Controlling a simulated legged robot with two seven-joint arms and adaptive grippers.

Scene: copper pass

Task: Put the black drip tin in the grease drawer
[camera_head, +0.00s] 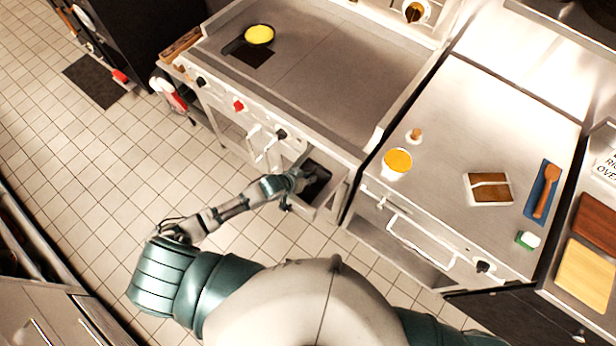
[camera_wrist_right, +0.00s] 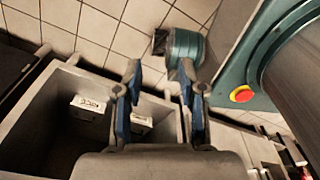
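The grease drawer (camera_head: 325,205) stands pulled out below the right end of the griddle in the head view. A black shape (camera_head: 318,178) shows inside it; it may be the black drip tin, but I cannot tell it from the dark interior. My left gripper (camera_head: 303,181) is at the drawer, over its left part; its fingers are too small and dark to show whether they are open or hold anything. My right gripper (camera_wrist_right: 160,76) shows in the right wrist view with its fingers apart and nothing between them. It is outside the head view.
The griddle (camera_head: 320,85) carries a yellow round item (camera_head: 259,34). A steel counter (camera_head: 455,140) at the right holds a yellow-topped tub (camera_head: 397,162) and a wooden spoon (camera_head: 546,190). The right wrist view shows a grey bin (camera_wrist_right: 60,92) with white labels. The tiled floor (camera_head: 85,200) is clear at left.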

